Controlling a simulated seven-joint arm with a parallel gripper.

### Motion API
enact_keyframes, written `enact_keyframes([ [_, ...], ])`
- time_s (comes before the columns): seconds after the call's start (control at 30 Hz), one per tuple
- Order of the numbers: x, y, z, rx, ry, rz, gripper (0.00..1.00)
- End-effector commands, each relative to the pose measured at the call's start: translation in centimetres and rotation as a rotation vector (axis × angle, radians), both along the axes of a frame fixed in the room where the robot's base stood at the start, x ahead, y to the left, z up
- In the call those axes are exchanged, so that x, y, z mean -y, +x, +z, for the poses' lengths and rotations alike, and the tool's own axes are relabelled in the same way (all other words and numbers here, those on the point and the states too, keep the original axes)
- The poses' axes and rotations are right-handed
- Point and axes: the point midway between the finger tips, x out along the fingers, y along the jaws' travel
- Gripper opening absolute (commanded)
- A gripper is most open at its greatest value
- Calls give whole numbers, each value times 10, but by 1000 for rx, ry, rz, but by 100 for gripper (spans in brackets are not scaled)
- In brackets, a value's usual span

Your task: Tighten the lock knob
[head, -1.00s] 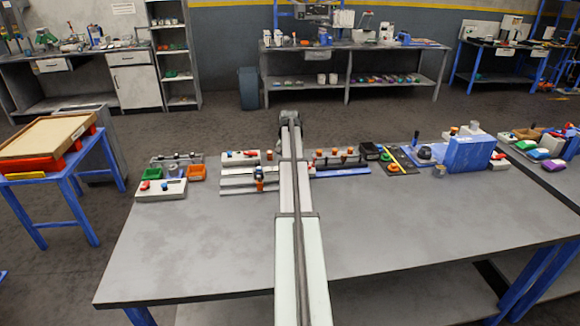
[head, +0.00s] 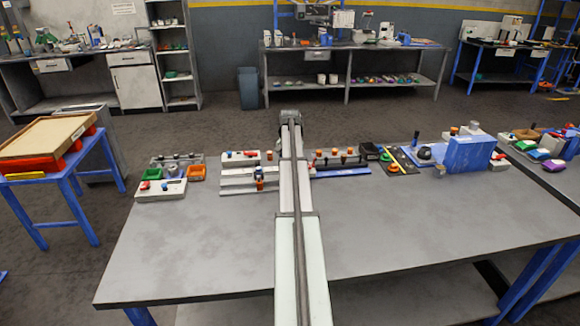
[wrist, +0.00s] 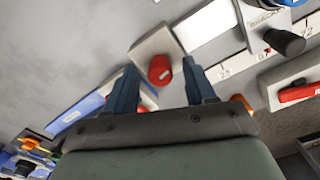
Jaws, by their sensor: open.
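In the wrist view a red round knob (wrist: 160,70) sits on a light grey block at the end of a white rail (wrist: 212,22) with a numbered scale. My gripper (wrist: 159,64) is open, its two blue fingers apart on either side of the red knob in the picture. Whether they touch it or are level with it cannot be told. A black knob (wrist: 286,42) sticks out from a carriage on the rail, to the right. Neither knob's marking shows which is the lock knob. In the head view my arm hides the gripper and the rail's right end.
A red-handled part (wrist: 300,92) on a grey block lies right of the gripper, and a blue rail (wrist: 78,112) lies left. In the head view a blue box (head: 470,154) stands at the right. The table's front (head: 400,225) is clear.

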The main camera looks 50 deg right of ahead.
Motion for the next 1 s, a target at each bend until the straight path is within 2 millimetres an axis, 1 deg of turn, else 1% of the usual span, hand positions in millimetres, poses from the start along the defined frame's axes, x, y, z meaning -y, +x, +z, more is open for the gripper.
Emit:
enact_keyframes([
  [0.17,1,0,24,2,-2,0,55],
  [0.4,1,1,72,2,-2,0,55],
  [0.6,1,1,106,2,-2,0,55],
  [0.7,1,1,119,0,-1,0,55],
  [0.8,0,0,127,0,-1,0,55],
  [1.0,0,0,133,0,-1,0,55],
])
